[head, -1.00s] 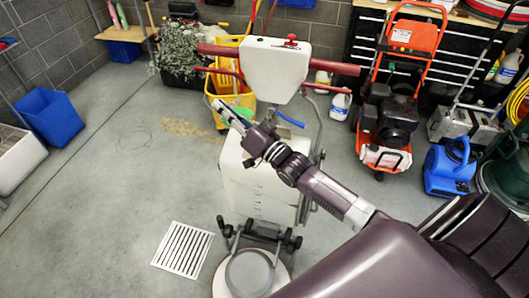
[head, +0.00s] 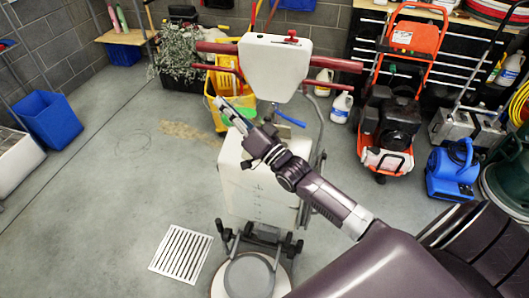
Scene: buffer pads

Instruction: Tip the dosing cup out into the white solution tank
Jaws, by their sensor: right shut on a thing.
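The white solution tank (head: 250,188) is the pale upright body on the floor machine in the middle of the head view, below its handle. My right gripper (head: 227,110) reaches in from the lower right and is over the upper left part of the tank. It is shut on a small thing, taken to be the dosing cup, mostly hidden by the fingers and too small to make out. The tank's opening is hidden behind my gripper and arm. My left gripper is not in view.
The machine's handle head (head: 275,68) with red grips rises just behind my gripper. A yellow mop bucket (head: 218,84) stands behind the tank. An orange pressure washer (head: 392,110) and a blue blower (head: 452,170) are at right. The floor at left is open, with a drain grate (head: 181,252).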

